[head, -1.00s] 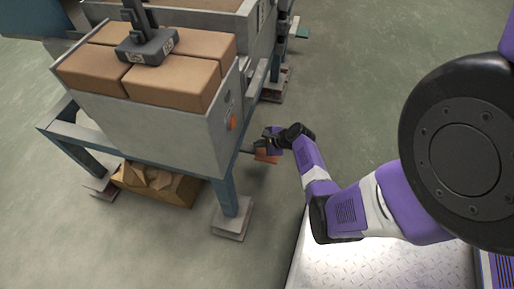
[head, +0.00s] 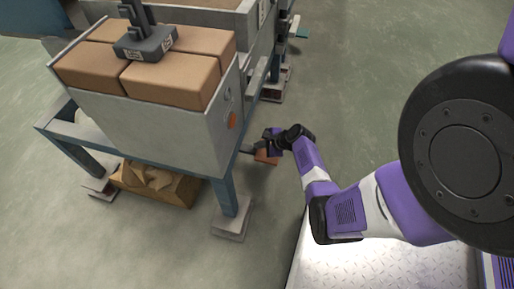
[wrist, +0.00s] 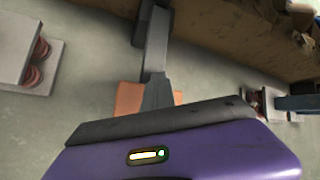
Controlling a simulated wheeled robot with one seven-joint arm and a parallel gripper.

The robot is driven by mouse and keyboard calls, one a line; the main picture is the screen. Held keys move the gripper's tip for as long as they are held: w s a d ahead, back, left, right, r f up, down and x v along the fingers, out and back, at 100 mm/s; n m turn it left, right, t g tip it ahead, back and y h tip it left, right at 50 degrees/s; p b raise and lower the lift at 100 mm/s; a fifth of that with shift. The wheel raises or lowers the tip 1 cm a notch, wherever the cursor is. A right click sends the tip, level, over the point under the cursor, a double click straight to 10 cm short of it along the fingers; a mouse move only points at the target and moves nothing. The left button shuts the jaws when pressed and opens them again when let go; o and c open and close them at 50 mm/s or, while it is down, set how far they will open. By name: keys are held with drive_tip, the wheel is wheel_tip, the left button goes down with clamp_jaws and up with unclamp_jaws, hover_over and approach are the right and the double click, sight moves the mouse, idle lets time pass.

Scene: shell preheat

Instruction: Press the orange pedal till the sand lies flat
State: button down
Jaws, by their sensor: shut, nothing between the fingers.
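The orange pedal (head: 266,157) is low beside the near right leg of the blue-grey frame. It also shows in the wrist view (wrist: 130,97), partly hidden behind my gripper, with a grey bar (wrist: 157,48) running away from it. My gripper (head: 268,148) is at the pedal, reaching down over it. In the wrist view its shut fingers (wrist: 158,92) point across the pedal and hold nothing. Whether they touch it, I cannot tell. Tan blocky masses (head: 172,78) with grooves between them fill the grey box (head: 165,128) above. I cannot identify loose sand or judge whether it is flat.
An orange round button (head: 232,120) is on the box's right side. A dark bracket (head: 145,42) stands on the tan masses. A brown carton (head: 158,185) lies under the frame. The frame leg (head: 229,196) is close left of my gripper.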

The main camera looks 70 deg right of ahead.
sight(262, 151)
drive_tip(key=shift+s+f+b, duration=0.2)
drive_tip(key=shift+f+b, duration=0.75)
drive_tip(key=shift+f, duration=0.4)
idle(1.0)
drive_tip(key=shift+s+f+b, duration=0.2)
drive_tip(key=shift+f+b, duration=0.3)
drive_tip(key=shift+f, duration=0.25)
idle(0.6)
drive_tip(key=shift+r, duration=0.15)
drive_tip(key=shift+r+p, duration=2.25)
drive_tip(key=shift+p, duration=0.2)
drive_tip(key=shift+w+r+p, duration=0.25)
drive_tip(key=shift+r+p, duration=0.2)
drive_tip(key=shift+r, duration=0.15)
drive_tip(key=r+p, duration=0.5)
drive_tip(key=shift+w, duration=0.2)
idle(0.4)
